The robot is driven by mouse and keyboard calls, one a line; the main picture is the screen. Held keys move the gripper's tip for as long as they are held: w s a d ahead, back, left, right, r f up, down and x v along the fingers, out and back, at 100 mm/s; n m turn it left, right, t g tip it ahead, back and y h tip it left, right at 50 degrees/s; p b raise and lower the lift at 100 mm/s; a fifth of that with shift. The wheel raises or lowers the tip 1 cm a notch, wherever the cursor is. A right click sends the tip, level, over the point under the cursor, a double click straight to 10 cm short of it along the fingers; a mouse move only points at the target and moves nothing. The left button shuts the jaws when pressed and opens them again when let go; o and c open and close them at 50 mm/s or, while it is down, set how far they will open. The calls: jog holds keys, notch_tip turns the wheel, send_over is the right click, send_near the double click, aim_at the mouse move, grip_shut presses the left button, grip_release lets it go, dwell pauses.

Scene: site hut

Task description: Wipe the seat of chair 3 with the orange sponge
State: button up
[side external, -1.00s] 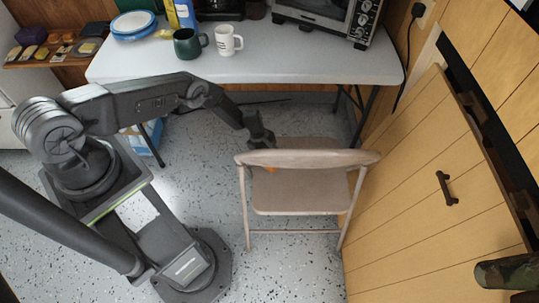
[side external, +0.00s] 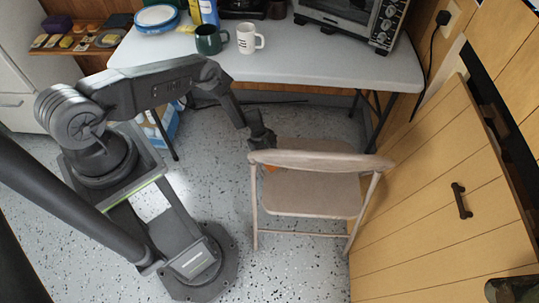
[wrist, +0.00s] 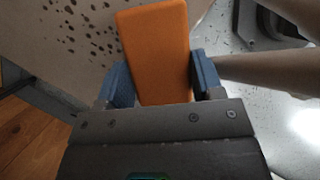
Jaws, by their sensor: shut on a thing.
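A beige folding chair (side external: 320,160) stands in front of the table; no number shows on it. Its seat (side external: 315,195) also fills the upper left of the wrist view (wrist: 100,60), where several dark brown spots (wrist: 75,28) mark it. My gripper (side external: 262,143) is over the left side of the seat, behind the backrest rail, and is shut on the orange sponge (side external: 270,168). In the wrist view the sponge (wrist: 155,45) sits between the blue finger pads and points at the seat beside the spots. Whether it touches the seat is unclear.
A white table (side external: 300,65) holds a green mug (side external: 208,40), a white mug (side external: 248,39), plates (side external: 155,18) and a toaster oven (side external: 350,22). A wooden cabinet (side external: 430,190) stands close right of the chair. Speckled floor is free in front of the chair.

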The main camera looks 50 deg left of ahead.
jog(key=shift+s+a+f, duration=0.15)
jog(key=shift+s+a, duration=0.4)
jog(key=shift+s, duration=0.25)
jog(key=shift+s+a+f, duration=0.1)
jog(key=shift+s+a, duration=0.45)
jog(key=shift+s, duration=0.2)
jog(key=shift+s+a+r, duration=0.15)
jog(key=shift+s+a, duration=0.95)
jog(key=shift+a, duration=0.1)
jog(key=shift+w+a, duration=0.7)
jog(key=shift+w, duration=0.05)
jog(key=shift+c, duration=0.2)
jog(key=shift+w+d+r, duration=0.1)
jog(key=shift+w+d, duration=1.15)
jog(key=shift+d, duration=0.05)
jog(key=shift+w+d, duration=1.1)
jog(key=shift+d, duration=0.05)
jog(key=shift+w+d, duration=1.3)
jog(key=shift+r, duration=2.95)
